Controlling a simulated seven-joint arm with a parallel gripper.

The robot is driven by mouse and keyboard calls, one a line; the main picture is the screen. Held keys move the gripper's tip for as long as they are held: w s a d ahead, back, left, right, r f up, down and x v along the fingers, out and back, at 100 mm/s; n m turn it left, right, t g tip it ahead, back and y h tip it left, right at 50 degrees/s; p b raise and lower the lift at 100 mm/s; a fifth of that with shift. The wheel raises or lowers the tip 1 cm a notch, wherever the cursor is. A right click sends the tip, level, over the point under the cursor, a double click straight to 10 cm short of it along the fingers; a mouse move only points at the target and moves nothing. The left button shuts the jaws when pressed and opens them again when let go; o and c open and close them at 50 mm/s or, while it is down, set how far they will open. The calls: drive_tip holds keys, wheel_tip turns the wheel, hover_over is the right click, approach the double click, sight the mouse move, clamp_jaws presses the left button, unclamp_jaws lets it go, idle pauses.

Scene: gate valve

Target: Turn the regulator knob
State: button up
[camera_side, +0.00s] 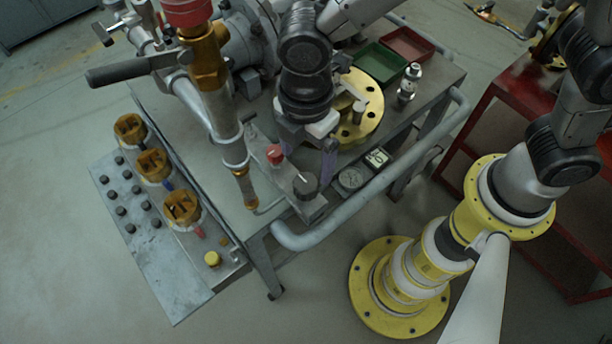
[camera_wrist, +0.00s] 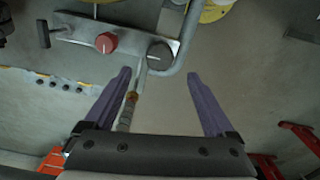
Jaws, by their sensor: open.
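A metal manifold block on the cart's edge carries a red knob (camera_side: 274,153) and a dark grey knob (camera_side: 305,184), each with a pale pointer line. I cannot tell which one is the regulator knob. My gripper (camera_side: 304,162) hangs above and beside the block, its purple fingers pointing down. In the wrist view my gripper (camera_wrist: 158,73) is open and empty. There the dark knob (camera_wrist: 159,55) appears just beyond the gap between the fingertips, apart from both. The red knob (camera_wrist: 106,42) lies left of the left fingertip.
A grey pipe rail (camera_side: 350,215) runs along the cart's edge beside the block. A round gauge (camera_side: 351,179) and a small display (camera_side: 378,157) lie nearby. A tall brass-and-grey pipe (camera_side: 222,110) stands left of my gripper. A yellow flange (camera_side: 366,118) sits behind it.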

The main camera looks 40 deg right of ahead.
sight(306, 182)
wheel_tip(306, 182, down, 8)
drive_tip(key=shift+r, duration=0.1)
idle(0.4)
drive_tip(key=c, duration=1.4)
